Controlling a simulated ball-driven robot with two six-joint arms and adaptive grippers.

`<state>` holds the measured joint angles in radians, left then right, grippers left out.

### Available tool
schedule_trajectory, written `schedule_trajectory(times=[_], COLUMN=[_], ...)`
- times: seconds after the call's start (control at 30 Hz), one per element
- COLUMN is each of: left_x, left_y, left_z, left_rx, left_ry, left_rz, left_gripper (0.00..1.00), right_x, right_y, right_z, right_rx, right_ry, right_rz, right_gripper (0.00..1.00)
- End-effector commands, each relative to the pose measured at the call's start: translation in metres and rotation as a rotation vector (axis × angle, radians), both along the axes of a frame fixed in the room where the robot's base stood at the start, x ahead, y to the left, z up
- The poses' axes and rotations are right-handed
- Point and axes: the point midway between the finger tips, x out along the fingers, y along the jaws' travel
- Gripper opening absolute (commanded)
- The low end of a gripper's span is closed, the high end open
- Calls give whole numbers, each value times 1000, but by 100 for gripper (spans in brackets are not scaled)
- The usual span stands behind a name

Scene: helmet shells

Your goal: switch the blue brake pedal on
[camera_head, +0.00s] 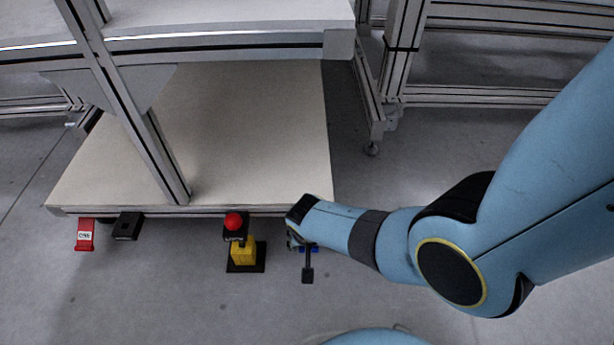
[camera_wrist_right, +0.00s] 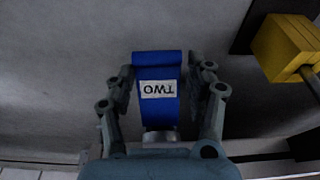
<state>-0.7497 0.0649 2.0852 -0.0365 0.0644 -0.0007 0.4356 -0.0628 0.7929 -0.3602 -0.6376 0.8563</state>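The blue brake pedal (camera_wrist_right: 158,110) shows in the right wrist view with a white label reading TWO, upside down in that view. My right gripper (camera_wrist_right: 158,78) has one finger on each side of the pedal, with narrow gaps, so it looks open around it. In the head view only a small blue bit of the pedal (camera_head: 312,249) shows under my right wrist, and the right gripper (camera_head: 296,240) is mostly hidden there. My left gripper is not in view.
A red pedal (camera_head: 85,236) and a black box (camera_head: 127,227) sit at the table's lower front edge (camera_head: 195,212). A red knob (camera_head: 233,221) stands by a yellow block (camera_head: 243,255), which also shows in the wrist view (camera_wrist_right: 285,45). A dark bar (camera_head: 308,272) is beside my gripper.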

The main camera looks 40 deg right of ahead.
Motion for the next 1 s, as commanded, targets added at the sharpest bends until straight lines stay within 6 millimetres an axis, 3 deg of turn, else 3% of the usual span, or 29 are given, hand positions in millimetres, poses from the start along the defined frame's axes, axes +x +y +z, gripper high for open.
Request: schedule_trajectory(times=[0.03, 0.2, 0.57, 0.77, 1.0], left_x=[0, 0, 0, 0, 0], left_y=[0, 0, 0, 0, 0], left_z=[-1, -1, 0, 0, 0], left_rx=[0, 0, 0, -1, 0], left_ry=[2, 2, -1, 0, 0], left_rz=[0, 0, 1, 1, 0], left_gripper=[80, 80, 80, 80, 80], right_x=[-15, -12, -8, -13, -23], right_y=[-2, 0, 2, 5, 10], right_z=[-7, -6, 0, 18, 58], right_rx=[-3, -1, 1, 2, 2], right_ry=[31, 25, 14, 13, 14], right_rz=[-3, -3, -3, -4, -4], right_gripper=[62, 81, 81, 81, 81])
